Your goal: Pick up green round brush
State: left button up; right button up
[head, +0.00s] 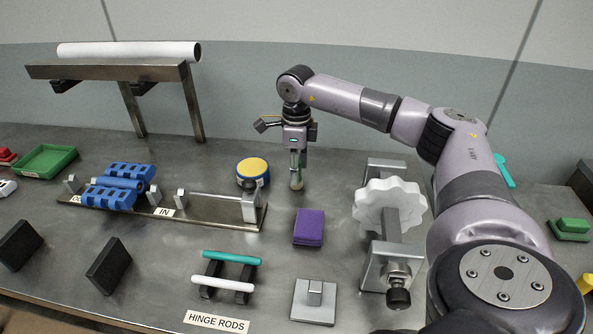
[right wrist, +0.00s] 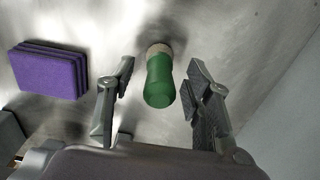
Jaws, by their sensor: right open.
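The green round brush (head: 297,168) stands upright on the metal table, its green handle up and its pale bristle end down. In the right wrist view the brush (right wrist: 159,82) shows from above, between the two open fingers. My right gripper (head: 298,152) is above and around the handle, with a finger on each side. In the right wrist view the right gripper (right wrist: 158,92) has a gap between the handle and each finger. My left gripper is not in view.
A purple sponge stack (head: 308,227) lies just in front of the brush. A yellow-topped round tin (head: 252,171) stands to its left. A white scalloped wheel (head: 377,208) on a metal stand is to the right. The table behind the brush is clear up to the wall.

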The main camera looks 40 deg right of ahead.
jog(key=shift+f, duration=0.65)
jog(key=shift+c, duration=0.5)
grip_shut()
